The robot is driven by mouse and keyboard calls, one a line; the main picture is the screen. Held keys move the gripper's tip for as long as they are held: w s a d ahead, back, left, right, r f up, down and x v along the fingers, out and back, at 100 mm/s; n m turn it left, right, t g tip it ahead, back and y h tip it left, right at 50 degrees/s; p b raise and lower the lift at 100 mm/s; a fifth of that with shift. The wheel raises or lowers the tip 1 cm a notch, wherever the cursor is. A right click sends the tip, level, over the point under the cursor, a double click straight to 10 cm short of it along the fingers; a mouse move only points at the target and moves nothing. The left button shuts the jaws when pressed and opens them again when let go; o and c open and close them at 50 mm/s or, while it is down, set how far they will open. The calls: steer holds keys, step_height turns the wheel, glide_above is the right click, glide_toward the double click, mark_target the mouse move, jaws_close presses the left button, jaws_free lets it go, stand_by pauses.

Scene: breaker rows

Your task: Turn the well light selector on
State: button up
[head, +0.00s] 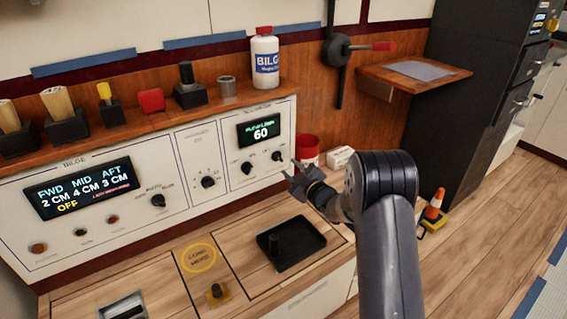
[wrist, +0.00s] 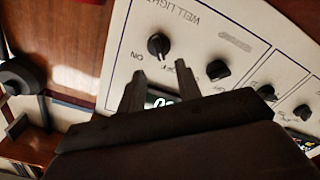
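The well light selector (wrist: 158,46) is a round black knob on the white panel, under an upside-down WELL LIGHT label in the wrist view. An ON mark lies on its left and an OFF mark on its lower right there. I cannot tell clearly which its pointer faces. In the head view, it appears to be the rightmost knob (head: 277,156). My gripper (wrist: 178,72) is open and empty. In the head view my gripper (head: 291,170) is just right of the knob.
Another black knob (wrist: 218,69) sits near the right fingertip. A display reading 60 (head: 260,130) is above the knobs. A black tray (head: 305,252) lies on the counter below.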

mark_target(279, 158)
steer(key=shift+b+x, duration=0.45)
steer(key=shift+x, duration=2.5)
steer(key=shift+c, duration=0.2)
jaws_close()
